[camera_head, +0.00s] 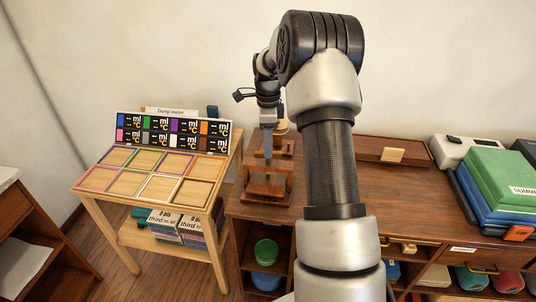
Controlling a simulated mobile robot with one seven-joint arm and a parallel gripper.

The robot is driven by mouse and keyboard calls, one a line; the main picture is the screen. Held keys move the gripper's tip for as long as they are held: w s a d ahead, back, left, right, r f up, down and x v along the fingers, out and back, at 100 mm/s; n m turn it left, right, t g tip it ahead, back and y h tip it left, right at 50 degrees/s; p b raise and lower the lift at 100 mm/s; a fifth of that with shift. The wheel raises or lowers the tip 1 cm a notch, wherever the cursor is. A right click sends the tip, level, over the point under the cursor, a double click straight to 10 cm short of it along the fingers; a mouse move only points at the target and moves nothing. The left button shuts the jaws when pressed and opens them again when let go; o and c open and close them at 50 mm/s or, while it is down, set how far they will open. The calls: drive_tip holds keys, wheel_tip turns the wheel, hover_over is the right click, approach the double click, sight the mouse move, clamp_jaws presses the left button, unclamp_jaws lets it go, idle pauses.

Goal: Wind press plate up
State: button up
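The small wooden press (268,188) stands on the left end of the brown desk, with an upright frame and a flat base. My gripper (268,153) points down at the press, in front of its upper part. I see its fingers nearly edge-on as one narrow grey strip, so their opening does not show. A pale round piece (282,127) shows just behind the gripper at the top of the press. The press plate and its screw are largely hidden or too small to make out, and contact with the gripper cannot be told.
A slanted wooden stand (101,205) with coloured frames and a label board (172,133) is close on the left. A wooden box (392,151) lies at the back of the desk. Green and blue boxes (497,180) are stacked at right.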

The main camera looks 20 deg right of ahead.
drive_tip(key=shift+f, duration=1.7)
clamp_jaws()
